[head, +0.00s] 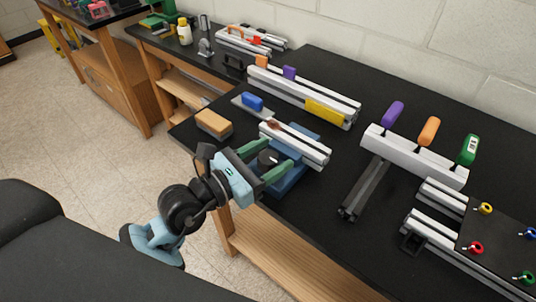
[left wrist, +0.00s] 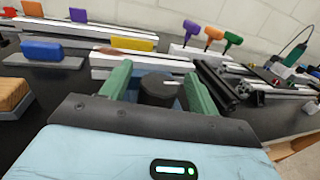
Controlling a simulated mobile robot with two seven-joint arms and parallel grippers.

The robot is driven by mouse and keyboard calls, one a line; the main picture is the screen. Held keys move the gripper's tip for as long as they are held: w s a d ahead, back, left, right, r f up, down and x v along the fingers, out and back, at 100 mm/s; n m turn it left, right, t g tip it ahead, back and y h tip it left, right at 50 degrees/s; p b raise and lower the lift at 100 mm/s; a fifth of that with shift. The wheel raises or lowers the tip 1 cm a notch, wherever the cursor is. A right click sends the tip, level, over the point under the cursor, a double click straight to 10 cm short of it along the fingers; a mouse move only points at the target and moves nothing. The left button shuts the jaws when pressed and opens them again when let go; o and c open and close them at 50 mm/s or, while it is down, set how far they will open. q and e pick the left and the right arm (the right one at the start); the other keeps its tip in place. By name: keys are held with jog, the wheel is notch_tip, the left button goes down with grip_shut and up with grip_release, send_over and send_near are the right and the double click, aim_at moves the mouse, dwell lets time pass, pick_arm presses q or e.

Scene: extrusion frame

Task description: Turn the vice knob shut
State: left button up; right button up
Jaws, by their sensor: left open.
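The blue vice (head: 291,180) stands at the near edge of the black bench, with a silver extrusion (head: 300,145) lying across it. Its round black knob (head: 267,158) faces my side. My left gripper (head: 276,154) has green fingers, which are open, one on each side of the knob. In the left wrist view the knob (left wrist: 157,92) sits between the two green fingers (left wrist: 156,80), with a pale mark at its right; I cannot tell whether either finger touches it. Much of the vice is hidden behind the fingers and knob. My right gripper is not in view.
A wooden block (head: 213,124) and a blue-handled tool (head: 252,102) lie left of the vice. Behind stands a long rail with a yellow block (head: 324,112). To the right are a rack of coloured handles (head: 415,155) and a dark bar (head: 363,190). Bare bench lies between.

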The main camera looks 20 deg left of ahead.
pick_arm(q)
jog(key=shift+c, duration=0.3)
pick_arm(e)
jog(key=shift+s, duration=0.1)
pick_arm(q)
jog(key=c, duration=0.9)
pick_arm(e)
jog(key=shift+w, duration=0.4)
pick_arm(q)
jog(key=shift+f+h, duration=0.1)
jog(key=shift+h, duration=0.2)
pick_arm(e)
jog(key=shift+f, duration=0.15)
pick_arm(q)
jog(key=shift+f+m+g+h+b, duration=0.1)
jog(key=shift+m+g+h+b, duration=0.5)
jog(key=shift+m, duration=0.1)
jog(key=shift+m+g+h+b, duration=0.8)
jog(key=shift+g+h+b, duration=0.1)
jog(key=shift+g+h, duration=0.1)
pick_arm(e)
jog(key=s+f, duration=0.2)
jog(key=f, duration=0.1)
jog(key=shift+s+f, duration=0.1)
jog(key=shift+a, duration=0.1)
